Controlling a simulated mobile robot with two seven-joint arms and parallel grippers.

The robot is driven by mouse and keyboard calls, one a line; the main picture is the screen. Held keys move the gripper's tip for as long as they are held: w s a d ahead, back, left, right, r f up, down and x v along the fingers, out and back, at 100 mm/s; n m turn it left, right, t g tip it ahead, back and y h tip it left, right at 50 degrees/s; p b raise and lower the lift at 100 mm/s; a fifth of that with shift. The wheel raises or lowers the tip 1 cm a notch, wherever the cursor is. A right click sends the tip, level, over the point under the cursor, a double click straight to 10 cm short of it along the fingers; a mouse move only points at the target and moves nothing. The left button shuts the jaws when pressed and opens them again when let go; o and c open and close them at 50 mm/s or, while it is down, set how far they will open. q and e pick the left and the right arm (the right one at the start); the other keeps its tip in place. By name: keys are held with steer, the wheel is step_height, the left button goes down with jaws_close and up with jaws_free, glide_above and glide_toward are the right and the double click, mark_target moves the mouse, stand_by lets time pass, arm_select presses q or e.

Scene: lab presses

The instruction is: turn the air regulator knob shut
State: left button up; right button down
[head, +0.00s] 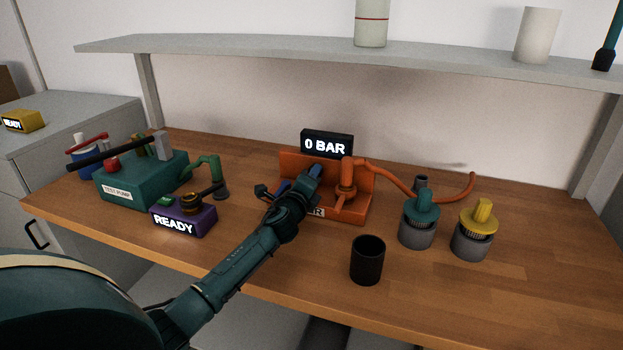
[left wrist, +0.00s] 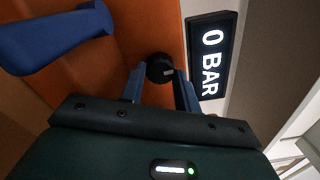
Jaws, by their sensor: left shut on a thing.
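The orange air regulator unit (head: 365,208) stands on the bench, with a display (head: 326,144) reading 0 BAR above its back; the display also shows in the left wrist view (left wrist: 211,58). The black regulator knob (left wrist: 160,67) is on the orange face, between the fingertips of my left gripper (left wrist: 160,78). The left gripper is shut on the knob. In the head view, my left gripper (head: 312,174) reaches the unit's left part and hides the knob. A blue lever (left wrist: 55,38) sits beside the knob in the left wrist view. My right gripper is out of view.
A green test pump (head: 140,180) and a purple READY box (head: 183,218) stand left. A black cup (head: 367,260) stands in front; grey canisters with a green top (head: 417,232) and a yellow top (head: 472,240) stand right. A shelf (head: 300,46) hangs above.

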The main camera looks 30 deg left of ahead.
arm_select(q)
steer(key=o, duration=1)
